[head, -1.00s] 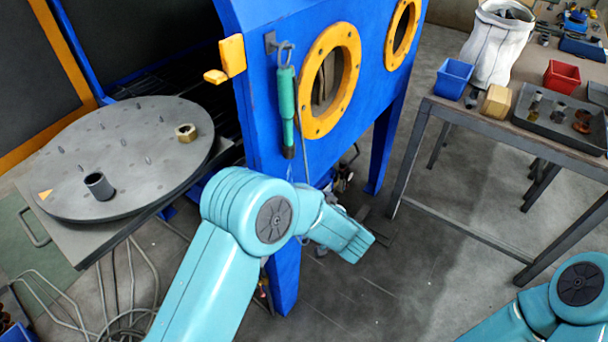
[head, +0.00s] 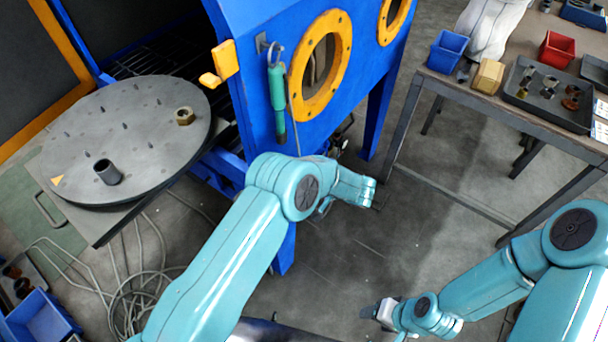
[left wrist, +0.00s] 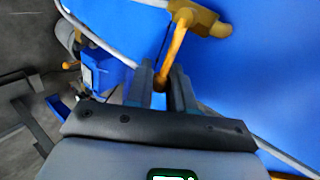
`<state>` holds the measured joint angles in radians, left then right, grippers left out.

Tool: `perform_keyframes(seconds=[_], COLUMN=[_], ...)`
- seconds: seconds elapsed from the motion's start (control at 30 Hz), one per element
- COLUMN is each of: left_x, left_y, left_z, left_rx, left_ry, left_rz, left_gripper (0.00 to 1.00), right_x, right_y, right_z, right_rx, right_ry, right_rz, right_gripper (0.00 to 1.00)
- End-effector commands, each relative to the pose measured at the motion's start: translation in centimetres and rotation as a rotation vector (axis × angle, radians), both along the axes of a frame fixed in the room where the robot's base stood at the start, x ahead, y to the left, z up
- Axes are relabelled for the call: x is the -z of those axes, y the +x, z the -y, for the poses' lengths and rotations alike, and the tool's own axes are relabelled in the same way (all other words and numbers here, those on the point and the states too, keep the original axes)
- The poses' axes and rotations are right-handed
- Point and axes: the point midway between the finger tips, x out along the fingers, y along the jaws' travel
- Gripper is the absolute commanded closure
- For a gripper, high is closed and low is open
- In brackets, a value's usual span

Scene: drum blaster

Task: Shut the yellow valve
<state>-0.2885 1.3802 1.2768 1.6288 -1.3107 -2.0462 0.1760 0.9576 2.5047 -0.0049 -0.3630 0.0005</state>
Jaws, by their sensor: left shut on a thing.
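In the left wrist view, the yellow valve (left wrist: 200,20) sits against the blue cabinet wall, with its thin yellow lever (left wrist: 174,50) slanting down toward me. My left gripper (left wrist: 163,88) has its dark fingers around the lower end of the lever and is shut on it. In the head view my left arm reaches toward the blue cabinet's lower side; its fingers and the valve are hidden there. My right gripper (head: 374,311) is low in the head view, over the floor and away from the cabinet; its finger gap is too small to judge.
The blue blast cabinet (head: 250,110) has yellow-ringed ports and a hanging green tool (head: 277,100). A round grey turntable (head: 130,130) stands at left, with loose cables (head: 140,290) below. A workbench (head: 450,90) with bins stands at right. The floor between is clear.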

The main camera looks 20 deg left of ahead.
Motion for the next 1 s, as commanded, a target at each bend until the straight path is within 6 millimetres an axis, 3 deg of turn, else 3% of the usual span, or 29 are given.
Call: perform_keyframes(seconds=[0.6,0.63,1.0], left_x=[0.18,0.18,0.12], left_y=[0.15,0.16,0.08], left_z=[-0.04,-0.03,-0.04], left_rx=[0.001,0.001,0.001], left_ry=[0.015,0.015,0.015], left_rz=[-0.036,-0.036,-0.037], left_gripper=[1.00,0.71,0.70], right_x=[-0.02,-0.02,-0.15], right_y=[0.01,0.01,0.00], right_z=[0.00,0.00,0.00], right_rx=[0.000,0.000,0.000], right_ry=[0.000,0.000,0.000], right_rz=[0.000,0.000,0.000], right_gripper=[0.41,0.41,0.41])
